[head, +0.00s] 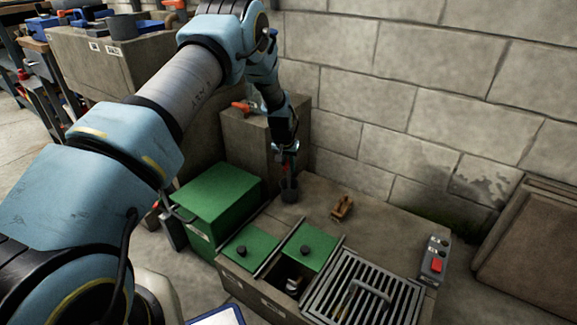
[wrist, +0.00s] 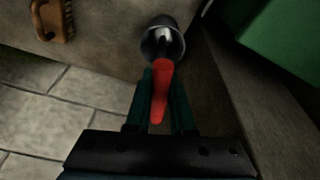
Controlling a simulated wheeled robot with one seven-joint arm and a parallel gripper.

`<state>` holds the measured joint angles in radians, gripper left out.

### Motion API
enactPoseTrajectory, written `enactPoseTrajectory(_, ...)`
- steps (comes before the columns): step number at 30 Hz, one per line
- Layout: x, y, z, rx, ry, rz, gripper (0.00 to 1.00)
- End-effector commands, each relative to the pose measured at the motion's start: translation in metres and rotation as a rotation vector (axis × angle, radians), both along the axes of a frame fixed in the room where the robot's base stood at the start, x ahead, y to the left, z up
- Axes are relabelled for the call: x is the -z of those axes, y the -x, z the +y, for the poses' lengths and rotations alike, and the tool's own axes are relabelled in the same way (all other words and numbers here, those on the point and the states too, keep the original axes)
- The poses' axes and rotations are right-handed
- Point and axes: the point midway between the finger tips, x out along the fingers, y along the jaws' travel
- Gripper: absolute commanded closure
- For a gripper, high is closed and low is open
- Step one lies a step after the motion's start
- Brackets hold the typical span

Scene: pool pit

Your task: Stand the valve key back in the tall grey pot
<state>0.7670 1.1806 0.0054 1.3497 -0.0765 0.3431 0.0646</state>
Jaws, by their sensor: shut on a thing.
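The valve key (wrist: 161,92) has a red handle, held between the two dark green fingers of my gripper (wrist: 164,102) in the wrist view. Its dark lower end lines up with the mouth of the grey pot (wrist: 177,38) and seems to reach inside the rim; how deep, I cannot tell. In the head view my gripper (head: 288,151) points down over the pot (head: 289,191), which looks dark and stands on the stone ledge close to the pedestal. A little red of the key shows between them. The fingers and pot hide the rest of the key.
A brown wooden object (head: 342,207) lies on the ledge to the right of the pot. Green lids (head: 310,247), a metal grate (head: 365,290) and a red-switch box (head: 435,260) are in front. A green box (head: 217,200) stands left, a stone pedestal (head: 235,140) behind.

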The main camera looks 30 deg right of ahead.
Motion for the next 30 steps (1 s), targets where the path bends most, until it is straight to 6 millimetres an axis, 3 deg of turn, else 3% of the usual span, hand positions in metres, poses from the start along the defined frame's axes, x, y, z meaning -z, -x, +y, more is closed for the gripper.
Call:
enactPoseTrajectory(1,0.0,0.0,0.0,0.0,0.001,-0.001,0.76)
enactPoseTrajectory(10,0.0,0.0,0.0,0.0,0.0,0.0,0.44)
enactPoseTrajectory(20,-0.003,0.0,0.0,0.0,0.0,0.0,0.44)
enactPoseTrajectory(30,-0.028,0.0,0.0,0.0,-0.001,0.001,0.44)
